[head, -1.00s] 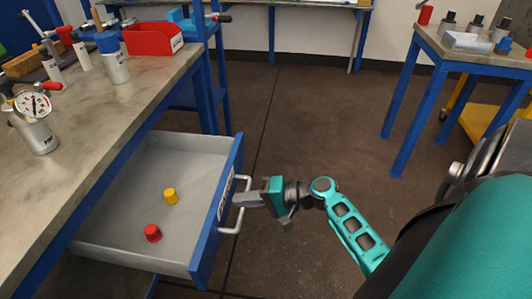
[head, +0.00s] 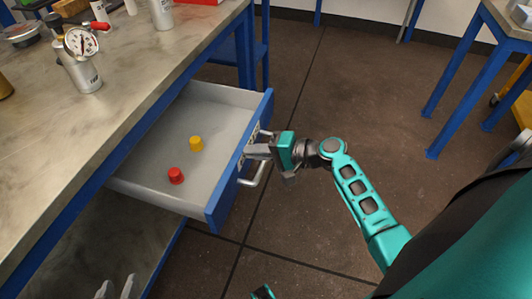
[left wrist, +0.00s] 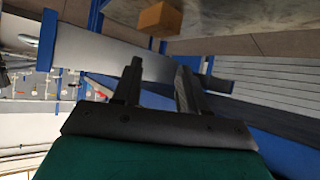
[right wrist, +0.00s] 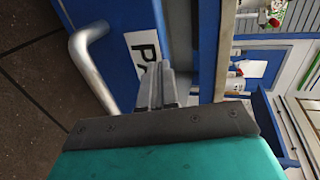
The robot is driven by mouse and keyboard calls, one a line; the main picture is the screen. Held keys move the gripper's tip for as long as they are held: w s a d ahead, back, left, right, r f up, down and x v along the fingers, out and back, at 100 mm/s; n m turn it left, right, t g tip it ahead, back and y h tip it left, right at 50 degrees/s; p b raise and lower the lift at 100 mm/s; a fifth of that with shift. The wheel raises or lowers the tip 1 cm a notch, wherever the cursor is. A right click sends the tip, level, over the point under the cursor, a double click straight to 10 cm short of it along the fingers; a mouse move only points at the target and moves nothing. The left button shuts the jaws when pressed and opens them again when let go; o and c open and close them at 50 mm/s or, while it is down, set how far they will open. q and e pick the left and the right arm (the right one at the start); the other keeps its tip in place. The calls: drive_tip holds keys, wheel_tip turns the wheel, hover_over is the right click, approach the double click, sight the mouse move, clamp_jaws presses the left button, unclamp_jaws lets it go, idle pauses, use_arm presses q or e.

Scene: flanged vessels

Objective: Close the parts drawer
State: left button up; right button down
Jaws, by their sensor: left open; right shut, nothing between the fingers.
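The parts drawer (head: 140,172) stands open below the workbench, with a grey inside and a blue front. A yellow cap (head: 196,143) and a red cap (head: 176,175) stand in it. Its silver handle (head: 260,175) also shows in the right wrist view (right wrist: 88,75). My right gripper (head: 250,152) is shut and empty, its fingertips at the drawer front by the handle and the white label (right wrist: 143,50). I cannot tell whether they touch the front.
The grey workbench top (head: 125,110) overhangs the drawer and carries a vessel with a gauge (head: 82,60). A lower shelf (head: 90,240) lies under the drawer. Another blue-legged table (head: 460,85) stands at the right. The floor (head: 340,90) between them is clear.

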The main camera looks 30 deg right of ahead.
drive_tip(key=w+a+b, duration=0.1)
drive_tip(key=w+a, duration=0.3)
drive_tip(key=w, duration=0.1)
drive_tip(key=w+a+b, duration=0.2)
drive_tip(key=w+a, duration=0.2)
drive_tip(key=w, duration=0.1)
drive_tip(key=w+a+b, duration=0.2)
drive_tip(key=w+a, duration=0.2)
drive_tip(key=shift+w+a+f, duration=0.15)
drive_tip(key=shift+w+a, duration=0.15)
drive_tip(key=shift+w, duration=0.1)
drive_tip(key=shift+w+a+b, duration=0.55)
drive_tip(key=shift+w+a, duration=0.45)
drive_tip(key=shift+w, duration=0.15)
drive_tip(key=shift+w+a, duration=0.15)
drive_tip(key=shift+w, duration=0.05)
use_arm(q)
drive_tip(key=shift+h, duration=0.3)
drive_tip(key=f, duration=0.3)
drive_tip(key=d+f, duration=0.1)
drive_tip(key=shift+w+d+f, duration=0.1)
drive_tip(key=shift+w+f, duration=0.05)
drive_tip(key=shift+w, duration=0.1)
use_arm(e)
drive_tip(key=shift+w+a+r, duration=0.1)
drive_tip(key=shift+r, duration=0.2)
drive_tip(key=shift+r, duration=0.1)
use_arm(q)
drive_tip(key=shift+s, duration=0.1)
